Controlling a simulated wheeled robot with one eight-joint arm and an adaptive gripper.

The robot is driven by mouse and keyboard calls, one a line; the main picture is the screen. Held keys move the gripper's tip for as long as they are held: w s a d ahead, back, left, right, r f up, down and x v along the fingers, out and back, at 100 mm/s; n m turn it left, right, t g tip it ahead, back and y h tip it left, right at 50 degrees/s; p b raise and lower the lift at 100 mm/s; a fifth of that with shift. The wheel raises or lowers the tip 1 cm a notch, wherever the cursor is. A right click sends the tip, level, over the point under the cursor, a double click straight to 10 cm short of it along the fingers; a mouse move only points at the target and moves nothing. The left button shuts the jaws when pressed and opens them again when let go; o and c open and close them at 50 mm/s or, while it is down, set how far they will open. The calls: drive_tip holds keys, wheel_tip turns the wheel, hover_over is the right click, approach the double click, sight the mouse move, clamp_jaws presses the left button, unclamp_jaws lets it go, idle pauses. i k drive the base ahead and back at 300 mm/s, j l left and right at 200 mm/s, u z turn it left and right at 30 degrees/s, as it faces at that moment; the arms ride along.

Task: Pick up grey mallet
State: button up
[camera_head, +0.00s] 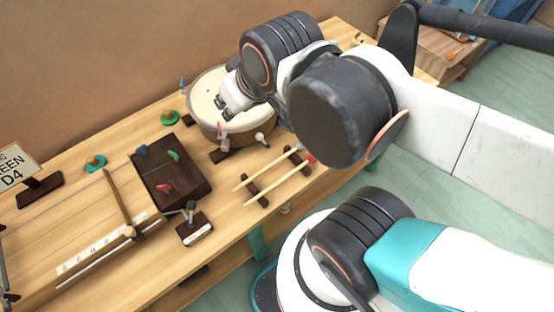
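Two pale wooden sticks lie side by side on dark rests near the table's front edge. The nearer stick (277,184) has a red head. The farther stick (265,171) ends near a small pale grey head, which may be the grey mallet, but it is too small to be sure. My gripper (222,107) is above the round drum (206,88), left of and behind the sticks and apart from them. Its two fingertips look spread with nothing between them. My arm hides the drum's right side.
A dark wooden block (180,188) with coloured pieces stands left of the sticks. A wall is behind the table.

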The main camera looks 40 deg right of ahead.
sight(299, 147)
drive_tip(key=k+l, duration=0.1)
drive_tip(key=k, duration=1)
drive_tip(key=l, duration=0.05)
